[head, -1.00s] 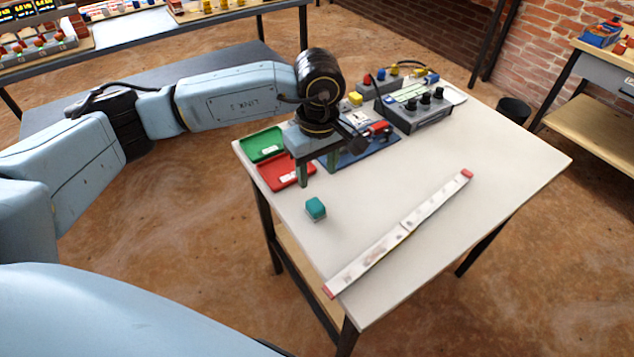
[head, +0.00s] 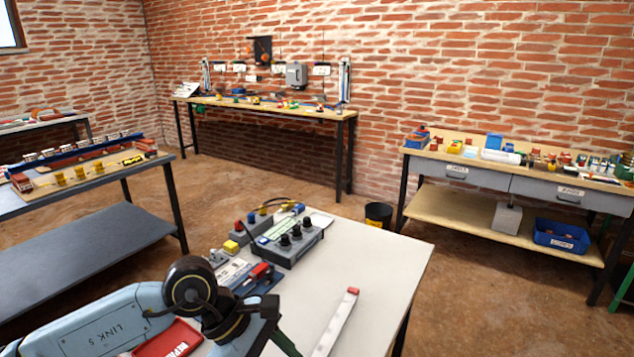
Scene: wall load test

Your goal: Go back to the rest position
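My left arm comes in from the lower left. Its gripper (head: 272,341) is over the near part of the white work table, partly cut off by the bottom edge of the head view. Its fingers look apart, with nothing seen between them. The white table (head: 385,265) runs from the bottom edge towards the middle. My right arm and gripper are not in view.
On the table are a grey box with black knobs (head: 290,243), a red tray (head: 167,340) and a white strip with a red end (head: 336,322). A black bin (head: 378,214) stands behind. Benches line the brick walls. Brown floor lies clear between.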

